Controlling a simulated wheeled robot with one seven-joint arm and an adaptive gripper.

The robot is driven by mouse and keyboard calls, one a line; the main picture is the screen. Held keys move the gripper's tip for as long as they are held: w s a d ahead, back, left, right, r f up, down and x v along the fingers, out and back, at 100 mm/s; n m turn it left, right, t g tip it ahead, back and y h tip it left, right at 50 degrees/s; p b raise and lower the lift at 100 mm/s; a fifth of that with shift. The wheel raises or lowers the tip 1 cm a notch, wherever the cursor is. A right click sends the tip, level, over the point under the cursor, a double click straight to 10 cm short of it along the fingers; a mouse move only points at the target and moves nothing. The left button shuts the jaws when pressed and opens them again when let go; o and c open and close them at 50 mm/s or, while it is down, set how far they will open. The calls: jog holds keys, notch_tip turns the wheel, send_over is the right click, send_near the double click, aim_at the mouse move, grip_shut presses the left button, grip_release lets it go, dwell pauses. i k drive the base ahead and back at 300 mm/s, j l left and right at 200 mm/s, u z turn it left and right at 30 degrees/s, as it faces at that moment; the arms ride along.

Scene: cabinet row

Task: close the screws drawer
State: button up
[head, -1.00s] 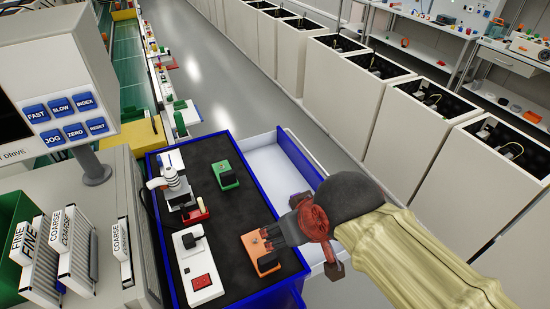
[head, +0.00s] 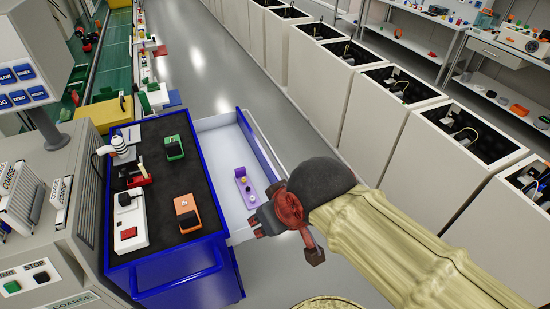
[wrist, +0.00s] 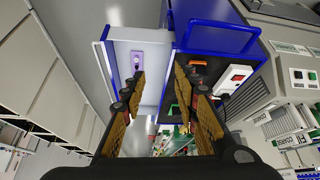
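An open drawer (head: 222,140) with a white inside and a blue front juts out to the right of the blue cabinet (head: 150,275); no label on it is readable. A pale handle bar runs along its outer side. A purple piece with small knobs (head: 246,188) lies in it. In the wrist view the drawer (wrist: 137,88) shows between and left of my fingers, with the purple piece (wrist: 137,62). My gripper (wrist: 160,75) has its fingers spread and nothing between them. In the head view my gripper (head: 258,222) is near the drawer's near right end; contact cannot be told.
The dark cabinet top holds a green block (head: 174,147), an orange block (head: 187,213), a white switch box (head: 130,222) and a white device (head: 120,148). A grey machine (head: 35,215) stands left. Open bins (head: 400,125) line the right. The aisle floor (head: 205,65) between is clear.

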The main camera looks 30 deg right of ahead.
aim_at(228, 142)
jog(key=i+l+u, duration=0.1)
jog(key=l+u, duration=0.2)
jog(key=l, duration=0.7)
jog(key=l+u, duration=0.3)
jog(key=l, duration=0.7)
jog(key=k+l, duration=0.15)
jog(key=l, duration=0.25)
jog(key=k+l+u, duration=0.1)
jog(key=l, duration=0.35)
